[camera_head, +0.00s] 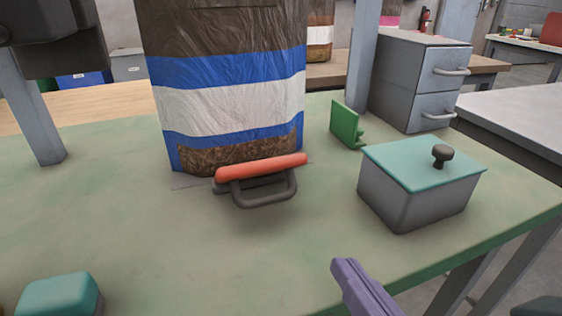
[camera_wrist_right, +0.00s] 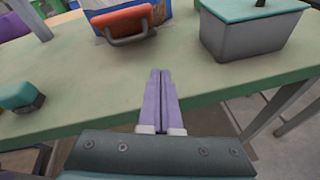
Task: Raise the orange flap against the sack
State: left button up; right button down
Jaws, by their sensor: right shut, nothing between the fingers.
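The sack (camera_head: 230,100) stands upright at the back of the green table, brown with blue and white bands and a clear strip of pellets low down. The orange flap (camera_head: 262,167), with a dark grey loop handle (camera_head: 266,200), sits at the sack's lower front; it also shows in the right wrist view (camera_wrist_right: 122,17). My right gripper (camera_head: 346,266) has purple fingers, shut and empty, near the table's front edge, well in front of the flap and to its right. The fingers also show in the right wrist view (camera_wrist_right: 160,76). My left gripper is not in view.
A grey box with a teal lid (camera_head: 420,163) and dark knob stands to the right of the flap. A green bracket (camera_head: 346,122) is behind it. A teal block (camera_head: 60,294) lies at the front left. Grey posts (camera_head: 364,55) rise at both sides. The table (camera_head: 190,245) before the flap is clear.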

aim_at(281, 246)
jog(key=a+n, duration=0.1)
jog(key=a+n+y, duration=0.1)
jog(key=n, duration=0.1)
jog(key=a+n, duration=0.1)
jog(key=shift+s+a+r+n+y, duration=0.1)
jog(key=shift+s+r+n+y, duration=0.2)
jog(key=shift+r+n+y, duration=0.1)
jog(key=b+x, duration=0.1)
jog(key=x, duration=0.9)
jog(key=shift+r, duration=0.1)
